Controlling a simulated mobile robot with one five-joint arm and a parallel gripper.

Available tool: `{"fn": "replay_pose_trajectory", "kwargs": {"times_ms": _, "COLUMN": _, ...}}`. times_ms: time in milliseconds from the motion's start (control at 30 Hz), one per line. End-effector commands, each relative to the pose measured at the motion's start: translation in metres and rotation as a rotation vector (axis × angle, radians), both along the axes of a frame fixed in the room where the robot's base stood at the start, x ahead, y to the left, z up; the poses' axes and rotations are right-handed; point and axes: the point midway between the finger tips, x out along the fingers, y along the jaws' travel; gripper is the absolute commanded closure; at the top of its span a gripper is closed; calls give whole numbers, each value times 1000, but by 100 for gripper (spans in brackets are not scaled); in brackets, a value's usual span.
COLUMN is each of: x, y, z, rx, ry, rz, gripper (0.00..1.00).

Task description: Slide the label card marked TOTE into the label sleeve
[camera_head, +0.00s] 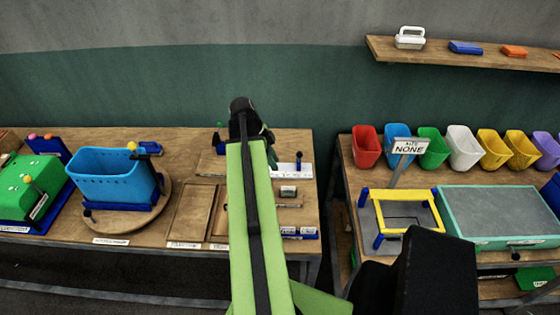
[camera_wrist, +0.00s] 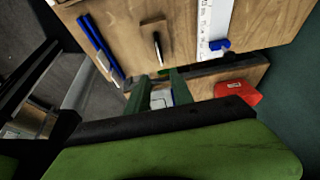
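My gripper (camera_wrist: 160,88) shows in the wrist view as two dark green fingers standing apart, with nothing clearly held between them. A blue rail with white labels (camera_head: 300,233) runs along the bench's front edge, and a blue rail (camera_wrist: 103,46) also shows in the wrist view. I cannot tell which piece is the TOTE card or the label sleeve.
A blue basket (camera_head: 112,175) stands on a round board at left. The right bench holds a row of coloured bins (camera_head: 433,148), a yellow and blue frame (camera_head: 405,195) and a NONE sign (camera_head: 410,146).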

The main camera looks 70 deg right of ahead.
Motion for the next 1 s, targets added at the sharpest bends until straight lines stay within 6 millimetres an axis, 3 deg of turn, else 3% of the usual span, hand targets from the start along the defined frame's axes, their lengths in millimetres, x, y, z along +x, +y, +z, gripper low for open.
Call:
{"fn": "replay_pose_trajectory", "kwargs": {"times_ms": 33, "x": 3, "y": 1, "z": 16, "rx": 0, "ry": 0, "rz": 1, "gripper": 72}}
{"fn": "replay_pose_trajectory", "kwargs": {"times_ms": 200, "x": 9, "y": 3, "z": 27, "rx": 0, "ry": 0, "rz": 0, "gripper": 72}}
{"fn": "replay_pose_trajectory", "kwargs": {"times_ms": 1000, "x": 13, "y": 5, "z": 25, "rx": 0, "ry": 0, "rz": 4, "gripper": 72}}
